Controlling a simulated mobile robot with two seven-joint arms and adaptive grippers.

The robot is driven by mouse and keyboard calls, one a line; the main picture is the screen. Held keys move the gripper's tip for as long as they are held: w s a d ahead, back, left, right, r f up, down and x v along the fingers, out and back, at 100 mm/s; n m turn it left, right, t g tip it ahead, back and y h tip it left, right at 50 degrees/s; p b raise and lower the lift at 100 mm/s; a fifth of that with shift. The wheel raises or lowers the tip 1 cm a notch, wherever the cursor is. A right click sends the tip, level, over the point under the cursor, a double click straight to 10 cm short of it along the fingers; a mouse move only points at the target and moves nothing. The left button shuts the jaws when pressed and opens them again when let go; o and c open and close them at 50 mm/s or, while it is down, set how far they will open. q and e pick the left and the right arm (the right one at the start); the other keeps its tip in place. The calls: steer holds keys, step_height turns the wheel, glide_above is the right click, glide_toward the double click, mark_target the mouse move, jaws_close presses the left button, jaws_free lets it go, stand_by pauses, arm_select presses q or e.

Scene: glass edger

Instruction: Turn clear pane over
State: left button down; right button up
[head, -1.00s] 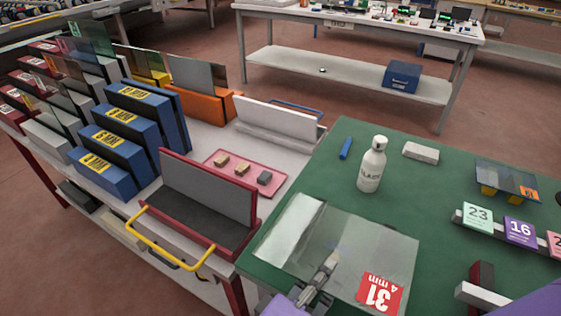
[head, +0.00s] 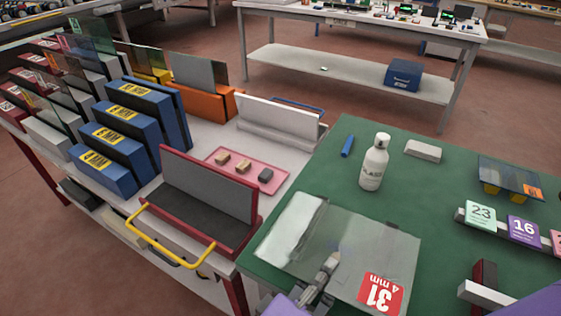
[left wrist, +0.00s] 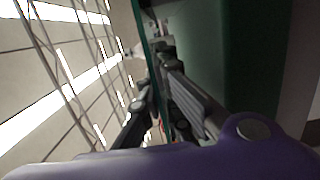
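The clear pane (head: 345,238) lies on the green table top at its near left corner. It carries a red "31 4 mm" label (head: 381,293), upside down in the head view, and a pale reflection on its left part. My left gripper (head: 328,268) is at the pane's near edge, with one finger over its upper face. In the left wrist view the fingers (left wrist: 163,95) sit close on both sides of the thin green pane edge (left wrist: 150,50) and look shut on it. The lower finger is hidden in the head view. My right gripper is out of view.
A white bottle (head: 374,163), a grey block (head: 423,150) and a blue marker (head: 347,146) stand behind the pane. Number cards (head: 481,215) and a small glass piece on yellow supports (head: 508,175) are at right. A red-framed rack (head: 210,205) stands left.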

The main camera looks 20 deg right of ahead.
arm_select(q)
steer(key=c, duration=1.9)
jaws_free()
steer(key=shift+o, duration=0.2)
steer(key=shift+a+f, duration=0.15)
steer(key=v, duration=1.1)
steer(key=shift+s+a, duration=0.3)
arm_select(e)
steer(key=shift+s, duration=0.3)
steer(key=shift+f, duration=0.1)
